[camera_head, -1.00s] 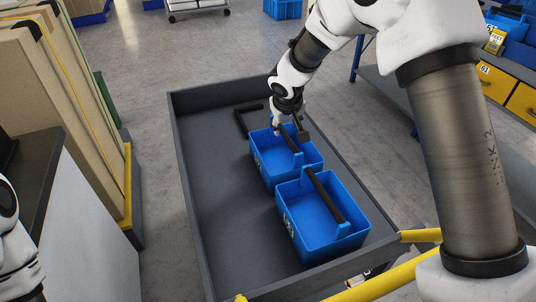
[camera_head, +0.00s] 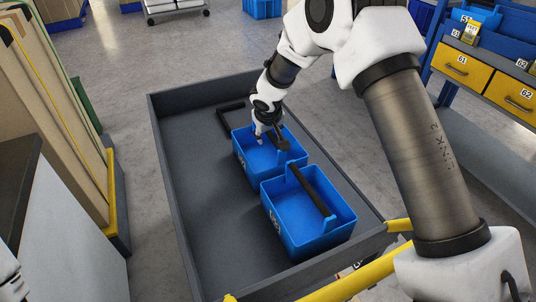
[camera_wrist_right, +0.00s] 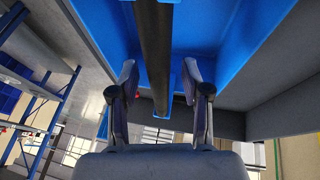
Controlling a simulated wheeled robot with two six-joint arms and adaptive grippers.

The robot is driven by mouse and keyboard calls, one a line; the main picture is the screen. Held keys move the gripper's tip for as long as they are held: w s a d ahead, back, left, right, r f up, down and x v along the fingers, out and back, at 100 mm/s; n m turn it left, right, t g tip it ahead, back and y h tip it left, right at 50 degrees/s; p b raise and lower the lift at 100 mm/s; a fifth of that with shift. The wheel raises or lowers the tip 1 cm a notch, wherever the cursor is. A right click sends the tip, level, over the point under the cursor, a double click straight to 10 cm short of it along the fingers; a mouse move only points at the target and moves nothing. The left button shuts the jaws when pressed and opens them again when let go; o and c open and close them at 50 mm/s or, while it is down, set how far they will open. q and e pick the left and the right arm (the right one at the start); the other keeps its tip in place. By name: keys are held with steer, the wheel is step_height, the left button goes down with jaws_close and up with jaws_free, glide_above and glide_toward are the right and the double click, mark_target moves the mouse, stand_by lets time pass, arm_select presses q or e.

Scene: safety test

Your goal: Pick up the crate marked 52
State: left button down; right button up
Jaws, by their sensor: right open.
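Two open blue crates with black bar handles stand one behind the other in a dark grey cart tray (camera_head: 195,200). The near crate (camera_head: 310,240) and the far crate (camera_head: 254,172) each have a white marking on the left side, too small to read. My right gripper (camera_head: 268,139) is at the far crate's handle and partly hides it. In the right wrist view my right gripper (camera_wrist_right: 160,68) is open, with one finger on each side of the black handle bar (camera_wrist_right: 153,35); neither finger clearly touches it. My left gripper is not in view.
A black bracket-shaped bar (camera_head: 222,118) rises at the tray's far end. Yellow rails (camera_head: 358,276) run along the near end. Tall boards (camera_head: 55,110) stand left, and a blue rack with yellow drawers (camera_head: 462,66) right. The tray floor left of the crates is clear.

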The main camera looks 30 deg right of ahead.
steer(key=shift+f, duration=0.15)
stand_by(0.3)
jaws_close()
